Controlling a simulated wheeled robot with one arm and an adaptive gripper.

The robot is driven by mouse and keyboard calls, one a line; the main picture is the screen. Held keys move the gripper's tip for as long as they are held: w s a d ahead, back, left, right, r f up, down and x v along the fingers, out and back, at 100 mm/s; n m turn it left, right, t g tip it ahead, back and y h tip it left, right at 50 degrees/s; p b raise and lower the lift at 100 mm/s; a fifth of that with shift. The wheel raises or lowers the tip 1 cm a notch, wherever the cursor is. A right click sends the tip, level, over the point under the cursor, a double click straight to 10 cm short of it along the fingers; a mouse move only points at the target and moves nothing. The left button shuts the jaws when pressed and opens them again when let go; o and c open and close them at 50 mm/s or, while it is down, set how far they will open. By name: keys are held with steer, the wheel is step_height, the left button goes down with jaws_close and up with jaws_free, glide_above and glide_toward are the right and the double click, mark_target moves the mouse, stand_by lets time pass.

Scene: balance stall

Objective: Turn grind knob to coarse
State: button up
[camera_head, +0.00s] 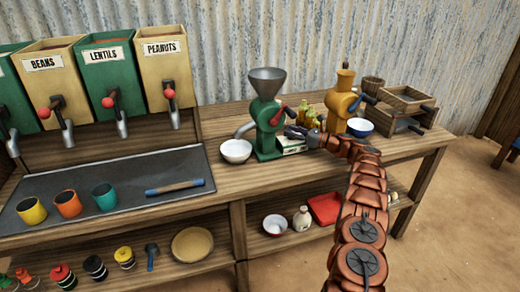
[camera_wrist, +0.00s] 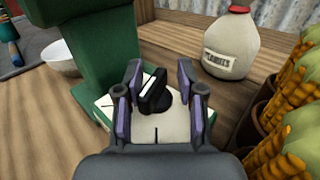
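The grinder (camera_head: 266,112) is green with a grey funnel on top and a red-handled crank, standing on the wooden bench. Its knob (camera_wrist: 152,93) is black with a white line and sits on a pale plate (camera_wrist: 178,126) with dark marks at the grinder's foot. My gripper (camera_wrist: 156,80) is open, with its purple-padded fingers on both sides of the knob; whether they touch it I cannot tell. In the head view my gripper (camera_head: 300,133) is beside the grinder's right side, and the knob is hidden.
A white bowl (camera_head: 236,151) stands left of the grinder.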

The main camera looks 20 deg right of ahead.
steer(key=shift+s+a+y+b, duration=0.1)
steer(key=shift+a+y+b, duration=0.1)
steer(key=shift+y+b, duration=0.1)
steer(key=shift+s+r, duration=0.1)
